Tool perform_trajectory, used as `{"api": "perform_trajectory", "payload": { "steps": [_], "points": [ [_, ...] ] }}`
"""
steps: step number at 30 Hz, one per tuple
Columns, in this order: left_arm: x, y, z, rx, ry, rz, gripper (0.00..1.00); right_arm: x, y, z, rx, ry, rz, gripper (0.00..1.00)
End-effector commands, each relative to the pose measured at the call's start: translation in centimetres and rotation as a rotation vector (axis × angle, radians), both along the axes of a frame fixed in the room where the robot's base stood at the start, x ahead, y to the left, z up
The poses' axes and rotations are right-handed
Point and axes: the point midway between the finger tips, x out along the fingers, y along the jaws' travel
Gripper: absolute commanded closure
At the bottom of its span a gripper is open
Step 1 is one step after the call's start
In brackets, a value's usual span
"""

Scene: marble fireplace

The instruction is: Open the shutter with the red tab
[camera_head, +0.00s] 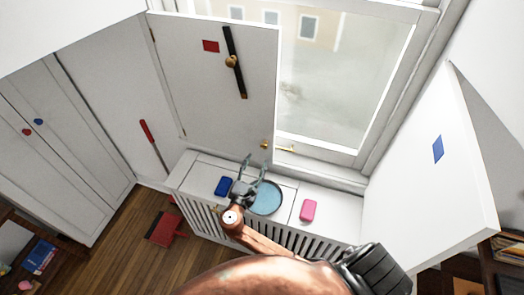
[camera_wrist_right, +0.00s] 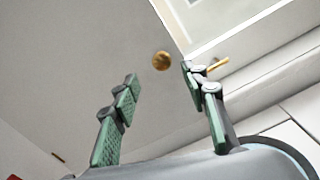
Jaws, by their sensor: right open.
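The white shutter (camera_head: 190,85) with the red tab (camera_head: 210,46) stands over the left part of the window. It carries a black bar with a brass knob (camera_head: 232,62) and a small brass knob (camera_head: 264,145) near its lower right corner. My right gripper (camera_head: 257,162) is open and empty, just below the small knob. In the right wrist view, the small knob (camera_wrist_right: 161,61) shows ahead, in the gap between the open fingers (camera_wrist_right: 160,100) and apart from them. The shutter (camera_wrist_right: 80,50) fills the left of that view. My left gripper is not in view.
The other shutter (camera_head: 415,170), with a blue tab (camera_head: 438,149), stands swung out at the right. A brass window handle (camera_head: 285,149) sits beside the small knob. The radiator cover (camera_head: 335,210) below holds a blue plate (camera_head: 265,204), a blue block (camera_head: 223,186) and a pink block (camera_head: 308,210).

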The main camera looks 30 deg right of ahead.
Motion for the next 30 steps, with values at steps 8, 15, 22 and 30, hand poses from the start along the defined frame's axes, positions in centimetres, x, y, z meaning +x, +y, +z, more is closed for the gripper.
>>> {"api": "perform_trajectory", "payload": {
  "steps": [8, 15, 22, 30],
  "points": [
    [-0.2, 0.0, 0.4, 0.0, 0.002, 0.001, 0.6, 2.7, -3.4, 0.2, -0.001, -0.002, -0.003, 0.59],
    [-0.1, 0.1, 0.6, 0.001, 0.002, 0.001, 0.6, 4.3, -5.3, 0.0, 0.003, -0.002, -0.003, 0.59],
    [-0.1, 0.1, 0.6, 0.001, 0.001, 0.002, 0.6, 4.6, -5.6, 0.0, 0.006, -0.002, -0.003, 0.59],
    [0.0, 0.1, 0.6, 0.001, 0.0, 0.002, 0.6, 4.5, -5.6, 0.0, 0.006, -0.002, -0.003, 0.71]
  ]
}}
